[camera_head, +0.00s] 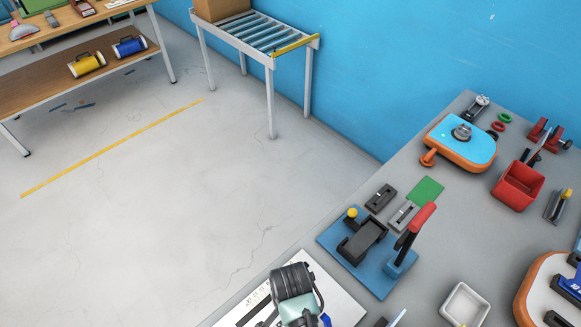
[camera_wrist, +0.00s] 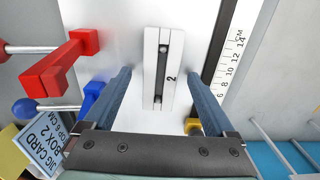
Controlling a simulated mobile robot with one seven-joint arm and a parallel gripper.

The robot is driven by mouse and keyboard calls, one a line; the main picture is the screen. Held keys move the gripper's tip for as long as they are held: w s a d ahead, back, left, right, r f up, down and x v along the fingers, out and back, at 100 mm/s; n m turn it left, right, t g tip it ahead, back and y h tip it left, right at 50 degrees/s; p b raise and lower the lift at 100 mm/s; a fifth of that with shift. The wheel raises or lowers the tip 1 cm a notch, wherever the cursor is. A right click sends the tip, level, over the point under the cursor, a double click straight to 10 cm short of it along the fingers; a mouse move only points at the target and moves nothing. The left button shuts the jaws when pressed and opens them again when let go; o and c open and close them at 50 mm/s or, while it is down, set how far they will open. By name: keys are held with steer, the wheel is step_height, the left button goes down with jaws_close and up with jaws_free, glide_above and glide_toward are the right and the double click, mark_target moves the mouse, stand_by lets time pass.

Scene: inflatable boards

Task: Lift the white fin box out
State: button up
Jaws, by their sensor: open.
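The white fin box (camera_wrist: 150,85) is a narrow white block with a dark slot and a "2" beside it. In the wrist view it lies on a pale plate (camera_wrist: 125,18) next to a black-and-white ruler strip (camera_wrist: 231,50). My gripper (camera_wrist: 157,72) is open, with one blue-grey finger on each side of the box and a visible gap on both sides. I cannot tell how far the fingertips are above the plate. In the head view my gripper hangs over the white plate (camera_head: 345,304) at the bottom, and the box is hidden there.
A red bracket (camera_wrist: 62,65), a blue block (camera_wrist: 95,92) and a jig card (camera_wrist: 38,146) are left of my fingers. On the grey bench, a blue press with a red lever (camera_head: 421,217), a red bin (camera_head: 517,187) and a white tray (camera_head: 464,304) stand near.

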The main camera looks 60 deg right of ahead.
steer(key=shift+f, duration=0.15)
jaws_close()
stand_by(0.4)
